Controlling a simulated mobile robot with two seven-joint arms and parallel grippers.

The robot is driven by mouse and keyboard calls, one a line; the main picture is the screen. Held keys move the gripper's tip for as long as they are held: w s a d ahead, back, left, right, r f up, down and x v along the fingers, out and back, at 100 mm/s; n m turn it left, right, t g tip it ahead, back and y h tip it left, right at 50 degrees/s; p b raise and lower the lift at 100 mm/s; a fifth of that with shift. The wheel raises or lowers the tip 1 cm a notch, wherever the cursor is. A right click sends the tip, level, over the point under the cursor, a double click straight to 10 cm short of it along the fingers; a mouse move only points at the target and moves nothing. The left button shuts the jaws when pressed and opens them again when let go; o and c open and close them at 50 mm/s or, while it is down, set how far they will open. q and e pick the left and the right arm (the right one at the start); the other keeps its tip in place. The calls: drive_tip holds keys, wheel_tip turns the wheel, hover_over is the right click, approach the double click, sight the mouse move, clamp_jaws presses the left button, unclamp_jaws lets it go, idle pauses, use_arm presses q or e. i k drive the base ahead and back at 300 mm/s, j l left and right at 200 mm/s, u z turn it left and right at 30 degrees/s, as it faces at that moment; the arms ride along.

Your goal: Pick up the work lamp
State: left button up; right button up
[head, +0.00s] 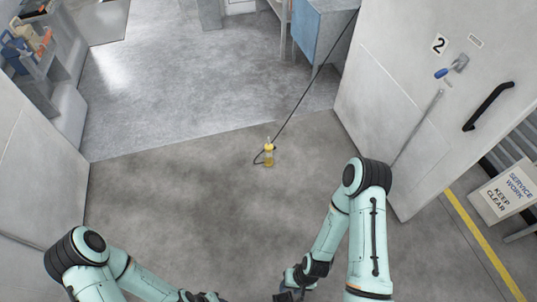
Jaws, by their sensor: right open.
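The work lamp (269,155) is a small yellow lamp standing upright on the grey floor near the middle of the head view. A black cable runs from it up and to the right. My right gripper (287,294) is at the bottom edge, open and well short of the lamp, with nothing seen in it. My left gripper (207,297) is partly cut off at the bottom edge, also apart from the lamp; its jaws are too hidden to read.
An open grey door (430,85) marked 2 stands at the right, with another panel (35,170) at the left. A service sign (507,190) stands at the far right by a yellow floor line. A blue cabinet (322,35) is behind. The floor around the lamp is clear except for its cable.

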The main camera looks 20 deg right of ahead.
sight(268, 161)
drive_tip(key=i+z, duration=0.15)
drive_tip(key=i, duration=0.35)
drive_tip(key=i+j+z, duration=0.15)
drive_tip(key=i, duration=0.35)
drive_tip(key=i+j+z, duration=0.15)
drive_tip(key=i, duration=0.35)
drive_tip(key=i+j+z, duration=0.15)
drive_tip(key=i, duration=0.35)
drive_tip(key=i+j+z, duration=0.15)
drive_tip(key=i+j, duration=0.25)
drive_tip(key=i, duration=0.1)
